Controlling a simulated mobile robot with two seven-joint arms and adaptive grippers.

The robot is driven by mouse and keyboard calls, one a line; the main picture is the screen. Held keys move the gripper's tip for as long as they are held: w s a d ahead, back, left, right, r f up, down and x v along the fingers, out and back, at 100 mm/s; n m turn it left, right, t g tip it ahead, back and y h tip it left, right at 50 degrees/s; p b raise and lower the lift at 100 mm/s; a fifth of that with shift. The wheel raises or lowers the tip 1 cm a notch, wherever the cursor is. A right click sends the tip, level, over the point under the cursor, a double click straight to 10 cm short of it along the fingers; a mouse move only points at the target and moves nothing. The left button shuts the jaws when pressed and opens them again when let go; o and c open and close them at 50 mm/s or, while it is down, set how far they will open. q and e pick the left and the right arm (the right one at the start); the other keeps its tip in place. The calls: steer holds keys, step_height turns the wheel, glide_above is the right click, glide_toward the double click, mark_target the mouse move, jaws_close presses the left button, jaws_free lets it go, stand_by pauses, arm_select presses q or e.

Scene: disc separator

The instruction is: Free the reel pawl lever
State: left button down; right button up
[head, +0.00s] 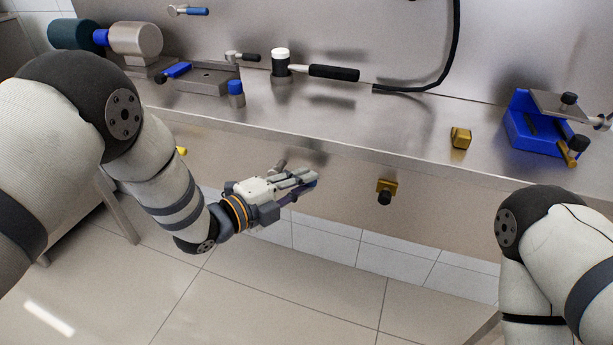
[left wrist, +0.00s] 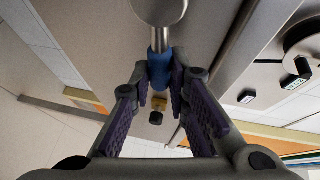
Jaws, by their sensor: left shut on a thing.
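My left gripper (head: 306,181) is at the front panel below the bench edge. In the left wrist view its two fingers (left wrist: 160,72) close from both sides on a blue grip (left wrist: 160,66). The blue grip sits on a metal shaft with a round grey end (left wrist: 160,10). I take this to be the reel pawl lever; its grey metal part (head: 279,165) shows just behind the gripper in the head view, where the fingers hide the blue grip. What holds the lever cannot be seen. My right gripper is out of view; only its arm shows at lower right.
A yellow plate with a black knob (head: 386,191) sits on the front panel right of the gripper. On the bench (head: 330,125) stand a black-handled lever (head: 333,72), a yellow block (head: 460,138) and a blue fixture (head: 530,122). The floor in front is clear.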

arm_select(q)
steer(key=shift+f+m, duration=0.2)
steer(key=shift+m, duration=0.1)
stand_by(0.4)
steer(key=c, duration=1.8)
jaws_free()
steer(key=v, duration=1.2)
